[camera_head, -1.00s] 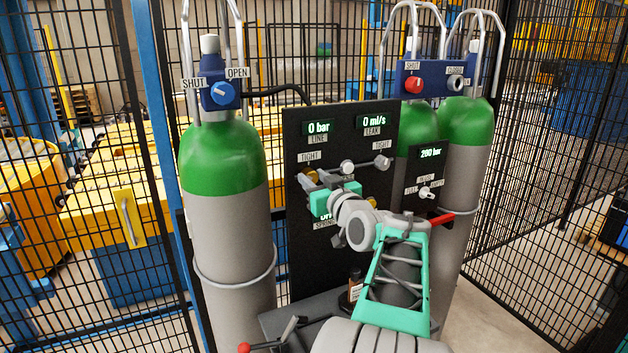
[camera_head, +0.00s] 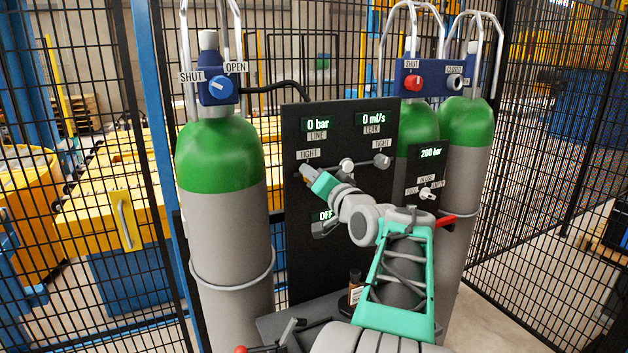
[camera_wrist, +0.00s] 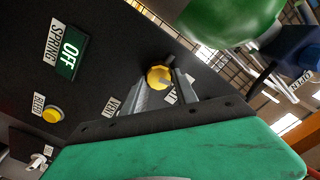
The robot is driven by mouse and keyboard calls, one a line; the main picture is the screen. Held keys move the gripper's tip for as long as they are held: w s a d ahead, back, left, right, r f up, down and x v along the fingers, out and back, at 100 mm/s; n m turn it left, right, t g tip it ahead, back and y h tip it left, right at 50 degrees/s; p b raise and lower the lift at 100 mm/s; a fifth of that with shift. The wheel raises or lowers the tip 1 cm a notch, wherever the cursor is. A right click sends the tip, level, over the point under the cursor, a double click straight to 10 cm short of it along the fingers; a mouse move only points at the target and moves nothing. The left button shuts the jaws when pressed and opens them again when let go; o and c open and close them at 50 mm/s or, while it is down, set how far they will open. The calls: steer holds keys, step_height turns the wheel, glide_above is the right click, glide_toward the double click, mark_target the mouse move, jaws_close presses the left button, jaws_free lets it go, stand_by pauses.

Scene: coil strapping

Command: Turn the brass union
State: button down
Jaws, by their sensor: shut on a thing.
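The brass union (camera_wrist: 158,76) shows in the wrist view as a yellow hexagonal piece against the black panel, between my gripper's two grey fingers. My gripper (camera_wrist: 163,80) is shut on it. In the head view my gripper (camera_head: 307,171) reaches to the left side of the panel, just below a TIGHT label (camera_head: 308,153). There the union is mostly hidden by the fingers and the green gripper body.
The black panel (camera_head: 345,235) has displays reading 0 bar (camera_head: 318,123), 0 ml/s (camera_head: 375,118) and OFF (camera_head: 323,215). A small brown bottle (camera_head: 355,287) stands below.

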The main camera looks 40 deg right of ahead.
steer(key=shift+m, duration=2.2)
steer(key=c, duration=1)
jaws_free()
steer(key=shift+f, duration=0.1)
steer(key=shift+o, duration=0.2)
steer(key=shift+s, duration=0.1)
steer(key=b+v, duration=0.2)
steer(key=v, duration=0.5)
steer(key=shift+s, duration=0.35)
